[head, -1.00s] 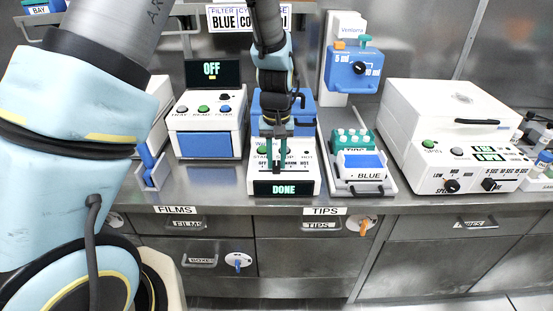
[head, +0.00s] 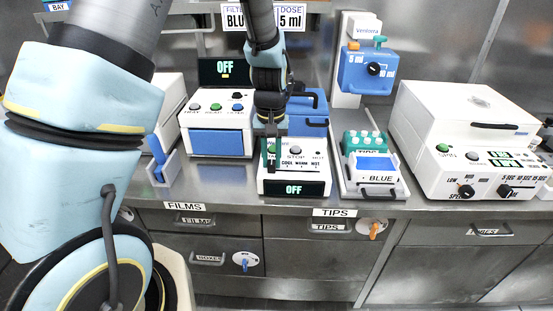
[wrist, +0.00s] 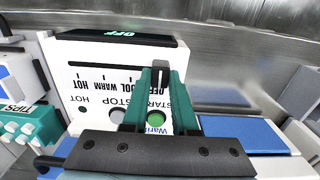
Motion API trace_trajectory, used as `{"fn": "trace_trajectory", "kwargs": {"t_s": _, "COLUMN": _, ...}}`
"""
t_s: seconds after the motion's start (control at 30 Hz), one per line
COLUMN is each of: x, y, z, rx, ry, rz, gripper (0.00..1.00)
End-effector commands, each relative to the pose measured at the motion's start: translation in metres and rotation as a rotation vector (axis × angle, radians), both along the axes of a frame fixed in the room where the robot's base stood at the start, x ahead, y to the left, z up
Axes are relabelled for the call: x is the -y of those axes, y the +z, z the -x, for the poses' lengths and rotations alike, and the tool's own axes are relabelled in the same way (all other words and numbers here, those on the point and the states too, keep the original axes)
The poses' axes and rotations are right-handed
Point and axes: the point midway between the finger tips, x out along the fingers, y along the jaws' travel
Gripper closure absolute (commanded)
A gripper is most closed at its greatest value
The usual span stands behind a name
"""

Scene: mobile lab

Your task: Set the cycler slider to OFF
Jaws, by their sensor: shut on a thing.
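The cycler (head: 293,176) is a white box on the bench, with START and STOP buttons and a scale marked OFF, COOL, WARM, HOT. Its front display (head: 293,189) reads OFF. My gripper (head: 271,162) reaches down over the left part of its panel. In the wrist view my gripper's green fingers (wrist: 160,84) are shut on the black slider knob (wrist: 160,68), at the OFF end of the scale. The fingers partly cover the OFF label and the START label. In the head view the knob is hidden by my gripper.
A white and blue device (head: 220,138) with an OFF screen stands left of the cycler. A blue box (head: 310,110) is behind it. A tray with a green tip rack (head: 364,143) stands close right. A white spinner (head: 470,130) is farther right.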

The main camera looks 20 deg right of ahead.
Motion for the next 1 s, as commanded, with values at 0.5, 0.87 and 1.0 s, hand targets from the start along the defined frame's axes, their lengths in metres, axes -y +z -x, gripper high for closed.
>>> {"fn": "trace_trajectory", "kwargs": {"t_s": 0.5, "x": -0.002, "y": 0.000, "z": -0.001, "rx": 0.001, "ry": 0.003, "rz": -0.003, "gripper": 0.43}}
{"fn": "trace_trajectory", "kwargs": {"t_s": 0.87, "x": -0.001, "y": 0.038, "z": -0.002, "rx": 0.005, "ry": 0.003, "rz": 0.002, "gripper": 0.43}}
{"fn": "trace_trajectory", "kwargs": {"t_s": 1.0, "x": -0.001, "y": 0.066, "z": -0.002, "rx": 0.005, "ry": 0.003, "rz": 0.003, "gripper": 0.43}}
